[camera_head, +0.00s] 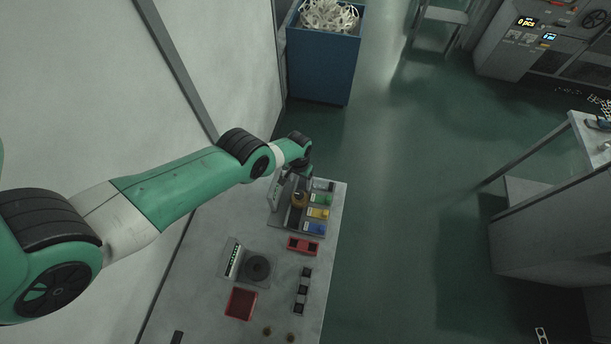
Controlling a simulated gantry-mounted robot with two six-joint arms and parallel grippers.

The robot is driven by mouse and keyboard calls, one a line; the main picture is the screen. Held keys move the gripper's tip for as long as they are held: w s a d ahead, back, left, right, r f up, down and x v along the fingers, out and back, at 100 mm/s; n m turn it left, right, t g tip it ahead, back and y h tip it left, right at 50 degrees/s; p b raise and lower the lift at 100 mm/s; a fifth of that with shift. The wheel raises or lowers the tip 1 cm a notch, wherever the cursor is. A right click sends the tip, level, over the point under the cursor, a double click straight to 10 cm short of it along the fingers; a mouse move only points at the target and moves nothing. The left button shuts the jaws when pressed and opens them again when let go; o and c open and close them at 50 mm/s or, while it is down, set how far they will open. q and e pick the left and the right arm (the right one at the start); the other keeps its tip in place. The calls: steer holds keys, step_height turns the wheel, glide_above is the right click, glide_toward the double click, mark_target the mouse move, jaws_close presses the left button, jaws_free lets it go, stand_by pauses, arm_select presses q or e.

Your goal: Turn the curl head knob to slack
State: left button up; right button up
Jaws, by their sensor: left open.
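My left arm reaches in from the left, and its gripper (308,175) is over the far end of the grey bench (209,300). The gripper is open; its fingers are small, dark and partly hidden by the wrist. Just below it is a dark rack (291,216) with green, yellow and blue blocks, and a small amber round piece (299,199) close to the gripper. I cannot tell whether they touch. No knob can be clearly identified as the curl head knob. A grey machine (490,62) with lit displays and a dark handwheel (595,18) stands far off at upper right. My right gripper is not in view.
A blue bin (323,68) of white scrap stands beyond.

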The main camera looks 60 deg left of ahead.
mark_target(299, 194)
arm_select(q)
steer(key=f+b, duration=0.5)
steer(key=f, duration=0.1)
steer(key=f+b, duration=0.6)
steer(key=shift+s+a, duration=0.15)
steer(key=shift+s, duration=0.05)
steer(key=shift+r, duration=0.1)
jaws_close()
